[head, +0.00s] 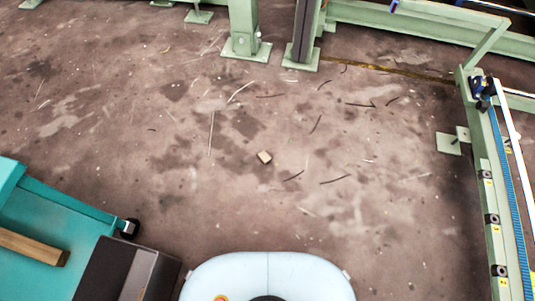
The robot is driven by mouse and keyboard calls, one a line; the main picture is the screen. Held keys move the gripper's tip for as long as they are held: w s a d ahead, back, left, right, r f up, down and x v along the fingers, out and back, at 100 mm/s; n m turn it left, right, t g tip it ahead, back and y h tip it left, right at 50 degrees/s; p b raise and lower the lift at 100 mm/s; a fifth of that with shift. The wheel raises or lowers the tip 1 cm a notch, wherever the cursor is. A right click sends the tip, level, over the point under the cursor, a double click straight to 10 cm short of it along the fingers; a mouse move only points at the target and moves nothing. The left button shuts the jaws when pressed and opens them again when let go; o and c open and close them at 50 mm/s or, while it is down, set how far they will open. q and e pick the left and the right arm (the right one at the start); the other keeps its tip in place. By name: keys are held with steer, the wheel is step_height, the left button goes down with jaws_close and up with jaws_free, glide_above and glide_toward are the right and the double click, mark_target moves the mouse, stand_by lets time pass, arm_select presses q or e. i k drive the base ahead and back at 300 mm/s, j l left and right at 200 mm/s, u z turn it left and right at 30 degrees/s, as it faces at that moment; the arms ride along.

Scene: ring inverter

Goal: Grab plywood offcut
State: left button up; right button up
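A small tan block, which looks like the plywood offcut (264,157), lies on the stained brown floor near the middle of the head view. It is in the open, with nothing touching it that I can make out. It lies beyond my pale rounded base at the bottom edge. Neither of my grippers shows in this view, so their state is hidden.
A teal cart (60,215) with a wooden beam (30,247) stands at the lower left, beside a dark box (125,270). Green posts (244,25) stand at the back. A green rail frame (490,190) runs along the right. The middle floor is open, with thin scraps scattered.

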mark_target(263, 156)
steer(key=i+l+u, duration=0.1)
steer(key=i+l, duration=0.15)
steer(key=i+l+u, duration=0.1)
steer(key=i+l, duration=0.15)
steer(key=l, duration=0.25)
steer(key=i+l+u, duration=0.1)
steer(key=l, duration=0.3)
steer(key=i+l+u, duration=0.1)
steer(key=i+l, duration=0.25)
steer(key=u, duration=1.55)
